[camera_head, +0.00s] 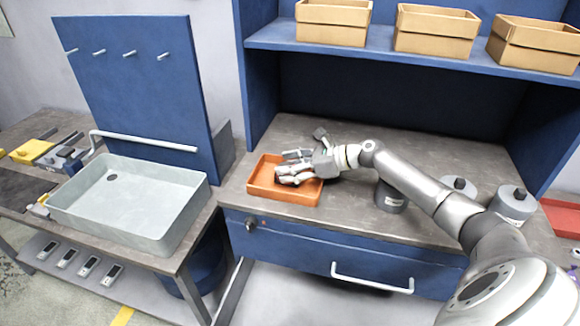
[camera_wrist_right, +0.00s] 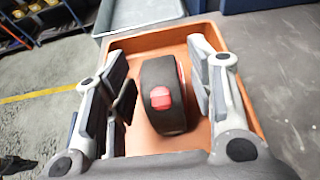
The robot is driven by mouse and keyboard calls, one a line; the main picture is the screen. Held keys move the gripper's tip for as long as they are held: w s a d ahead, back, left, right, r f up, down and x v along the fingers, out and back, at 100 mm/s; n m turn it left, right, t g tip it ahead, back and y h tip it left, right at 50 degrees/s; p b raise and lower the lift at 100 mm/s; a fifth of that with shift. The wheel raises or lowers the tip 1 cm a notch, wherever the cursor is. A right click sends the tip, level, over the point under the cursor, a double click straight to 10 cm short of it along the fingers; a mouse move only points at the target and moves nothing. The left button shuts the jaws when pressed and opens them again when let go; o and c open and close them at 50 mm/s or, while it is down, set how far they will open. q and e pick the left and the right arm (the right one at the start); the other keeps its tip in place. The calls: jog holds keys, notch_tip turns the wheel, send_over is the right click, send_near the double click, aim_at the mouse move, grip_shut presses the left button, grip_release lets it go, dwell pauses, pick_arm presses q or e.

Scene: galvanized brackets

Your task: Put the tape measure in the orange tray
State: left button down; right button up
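The orange tray (camera_head: 262,190) lies on the grey worktop near its left front edge. My right gripper (camera_head: 284,167) reaches into or just over it from the right. In the right wrist view, the tape measure (camera_wrist_right: 160,75), dark with a red button and red side, is inside the outline of the orange tray (camera_wrist_right: 145,41). The right gripper's fingers stand on either side of it, apart, with orange tray floor showing in the gaps. Whether the tape measure rests on the floor is hard to tell. In the head view the gripper hides it. My left gripper is not in view.
A pale grey basin (camera_head: 140,225) stands on the bench to the left. Grey canisters (camera_head: 513,203) stand on the worktop at right, one partly behind my right arm. Wooden boxes (camera_head: 432,32) sit on the blue shelf above. A red tray (camera_head: 562,218) is at far right.

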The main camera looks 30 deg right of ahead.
jog(key=shift+r+p, duration=0.2)
jog(key=shift+p, duration=0.1)
jog(key=b+v, duration=0.4)
jog(key=v, duration=0.5)
jog(key=shift+s+d+f, duration=0.1)
jog(key=shift+s+d, duration=0.05)
jog(key=shift+b+v, duration=0.3)
jog(key=shift+v, duration=1)
